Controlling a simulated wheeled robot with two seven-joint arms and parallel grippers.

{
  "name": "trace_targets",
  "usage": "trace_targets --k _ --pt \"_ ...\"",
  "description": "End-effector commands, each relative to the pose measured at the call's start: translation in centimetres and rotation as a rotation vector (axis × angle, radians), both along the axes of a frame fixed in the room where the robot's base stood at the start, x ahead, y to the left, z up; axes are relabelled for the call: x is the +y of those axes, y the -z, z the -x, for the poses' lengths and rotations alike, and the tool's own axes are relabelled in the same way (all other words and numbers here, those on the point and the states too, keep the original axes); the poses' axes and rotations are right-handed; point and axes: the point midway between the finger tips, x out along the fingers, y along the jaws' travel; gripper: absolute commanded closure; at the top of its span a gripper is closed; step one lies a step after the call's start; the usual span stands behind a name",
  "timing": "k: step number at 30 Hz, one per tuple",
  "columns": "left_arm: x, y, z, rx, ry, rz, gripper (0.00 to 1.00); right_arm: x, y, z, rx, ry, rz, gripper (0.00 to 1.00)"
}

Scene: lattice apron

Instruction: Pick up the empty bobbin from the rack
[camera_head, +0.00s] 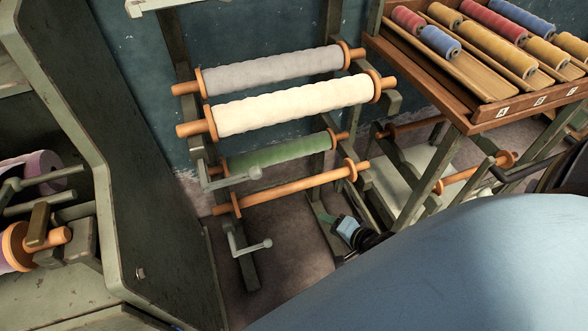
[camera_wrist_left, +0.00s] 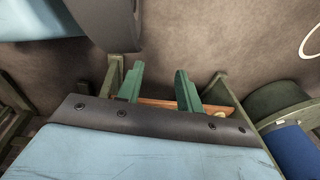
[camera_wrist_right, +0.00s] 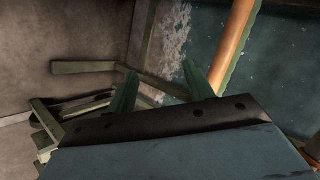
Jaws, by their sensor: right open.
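The empty bobbin (camera_head: 295,188), a bare orange-brown rod with a round flange near each end, lies across the lowest front place of the rack (camera_head: 245,265). My right gripper (camera_head: 326,217) is below and in front of its right end, apart from it. In the right wrist view its green fingers (camera_wrist_right: 160,85) are open with nothing between them; an orange-brown rod (camera_wrist_right: 237,45), probably this bobbin, passes beyond them at upper right. My left gripper (camera_wrist_left: 159,85) shows its fingers apart in the left wrist view, with an orange-brown piece (camera_wrist_left: 158,103) behind them; whether it touches is unclear.
Grey (camera_head: 270,73), cream (camera_head: 295,105) and green (camera_head: 275,152) wound bobbins sit above and behind on the rack. Crank handles (camera_head: 245,175) stick out at the rack's left. A wooden tray (camera_head: 475,118) of coloured bobbins stands at right. A machine frame (camera_head: 100,150) stands at left.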

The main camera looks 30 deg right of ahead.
Motion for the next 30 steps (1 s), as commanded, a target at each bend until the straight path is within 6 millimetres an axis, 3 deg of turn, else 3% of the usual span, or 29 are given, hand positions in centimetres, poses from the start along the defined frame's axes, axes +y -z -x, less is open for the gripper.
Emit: trace_targets --k 4,9,21,30 --pt "0.4 0.2 -1.1 -0.007 -0.002 -0.008 0.64 0.6 -4.9 -2.9 -0.121 0.095 -0.266 0.48" --pt "0.6 0.0 -1.7 -0.012 -0.003 -0.012 0.64 1.0 -7.3 -4.3 -0.166 0.134 -0.406 0.48" --pt "-0.1 -3.1 -5.7 -0.048 -0.018 -0.012 0.64 2.0 -5.4 -9.5 -0.17 0.138 -0.416 0.48" --pt "-0.4 -5.2 -7.2 -0.06 -0.025 -0.011 0.64 2.5 -4.7 -11.5 -0.166 0.138 -0.416 0.48"
